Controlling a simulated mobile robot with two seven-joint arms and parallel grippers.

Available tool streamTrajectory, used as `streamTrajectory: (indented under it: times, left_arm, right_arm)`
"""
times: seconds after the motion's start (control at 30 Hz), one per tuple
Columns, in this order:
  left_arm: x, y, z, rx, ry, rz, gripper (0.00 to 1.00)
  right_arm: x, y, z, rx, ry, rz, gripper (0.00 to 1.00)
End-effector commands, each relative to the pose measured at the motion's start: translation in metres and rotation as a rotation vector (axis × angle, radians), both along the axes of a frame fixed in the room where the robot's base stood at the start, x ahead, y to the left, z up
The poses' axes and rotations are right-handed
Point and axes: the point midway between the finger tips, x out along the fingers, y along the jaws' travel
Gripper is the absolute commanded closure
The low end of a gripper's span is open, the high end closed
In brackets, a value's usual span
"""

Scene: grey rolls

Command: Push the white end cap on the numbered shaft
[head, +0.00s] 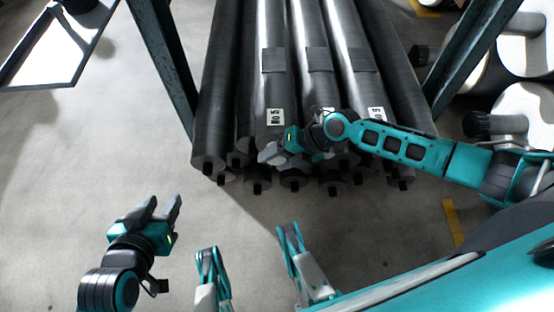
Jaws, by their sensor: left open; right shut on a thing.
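Long dark grey rolls (272,60) lie stacked side by side, with black shaft ends showing at their near faces. One roll carries a white number label (275,117) that seems to read NO 5; another label (376,114) is on a roll further right. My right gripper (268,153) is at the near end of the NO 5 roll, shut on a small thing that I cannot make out. I cannot pick out the white end cap for sure; the gripper covers that roll's end. My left gripper (165,203) is open and empty over the floor at lower left.
Dark green posts (165,65) flank the stack on the left and right (465,55). Large white rolls (525,110) with dark cores lie at the right. A bright framed panel (55,45) is at upper left. The concrete floor left of the stack is clear.

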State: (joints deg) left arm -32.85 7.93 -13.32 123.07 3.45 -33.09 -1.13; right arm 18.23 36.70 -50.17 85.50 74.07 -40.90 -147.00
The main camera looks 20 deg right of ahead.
Motion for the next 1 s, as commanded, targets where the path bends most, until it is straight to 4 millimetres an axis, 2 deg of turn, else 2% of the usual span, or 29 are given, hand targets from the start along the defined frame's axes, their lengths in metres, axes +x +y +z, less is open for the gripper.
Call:
streamTrajectory:
  times: [0.03,0.07,0.33,0.7,0.73,0.83,1.0]
  left_arm:
    - [0.000,0.000,0.000,0.000,0.000,0.000,0.57]
    - [0.000,0.000,0.000,0.000,0.000,0.000,0.57]
    - [0.000,0.000,0.000,0.000,0.001,0.000,0.57]
    - [-0.001,-0.001,-0.001,0.000,0.009,-0.004,0.57]
    - [-0.001,-0.002,0.003,-0.001,0.010,-0.008,0.57]
    - [0.003,-0.004,0.019,-0.007,-0.010,-0.010,0.57]
    - [0.004,-0.003,0.023,-0.005,-0.012,-0.005,0.57]
  right_arm:
    - [0.001,0.000,0.000,0.000,0.001,-0.001,0.76]
    - [0.001,0.000,0.000,0.000,0.001,-0.001,0.44]
    - [0.000,0.000,0.000,0.000,0.000,0.000,0.19]
    - [0.000,0.000,0.000,-0.001,0.002,0.000,0.18]
    - [0.000,-0.001,0.000,-0.001,0.001,-0.001,0.18]
    - [-0.004,-0.014,0.016,-0.003,0.001,0.000,0.18]
    - [-0.014,-0.040,0.046,-0.005,0.000,0.001,0.18]
